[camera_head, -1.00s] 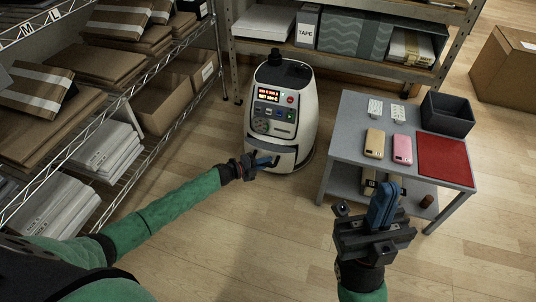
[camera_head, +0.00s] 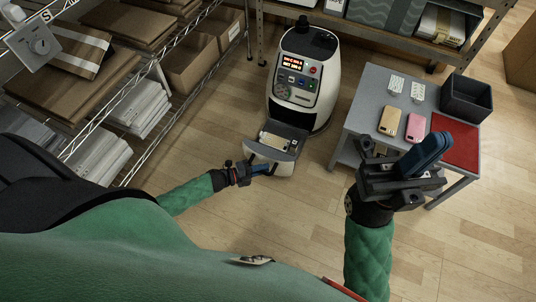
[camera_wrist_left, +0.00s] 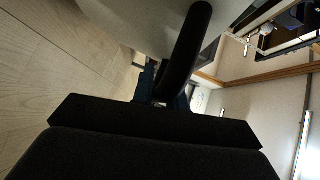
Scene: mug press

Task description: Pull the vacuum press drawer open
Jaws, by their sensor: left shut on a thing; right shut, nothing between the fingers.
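The vacuum press (camera_head: 327,68) is a white rounded machine with a lit display and buttons, at the top middle of the head view. Its drawer (camera_head: 278,155) stands out of the front, with a pale object (camera_head: 276,141) lying inside. My left gripper (camera_head: 264,168) is shut on the drawer's handle at the front left. In the left wrist view the dark bar of the handle (camera_wrist_left: 190,45) runs up from between the blue fingers (camera_wrist_left: 150,82). My right gripper (camera_head: 432,150) is shut and empty, raised before the side table.
The grey side table (camera_head: 372,112) holds a yellow phone case (camera_head: 390,120), a pink phone case (camera_head: 415,127), white cards, a dark bin (camera_head: 466,98) and a red mat (camera_head: 458,135). A wire shelf with boxes (camera_head: 110,60) stands at the left. Bare floor (camera_head: 290,210) lies before the press.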

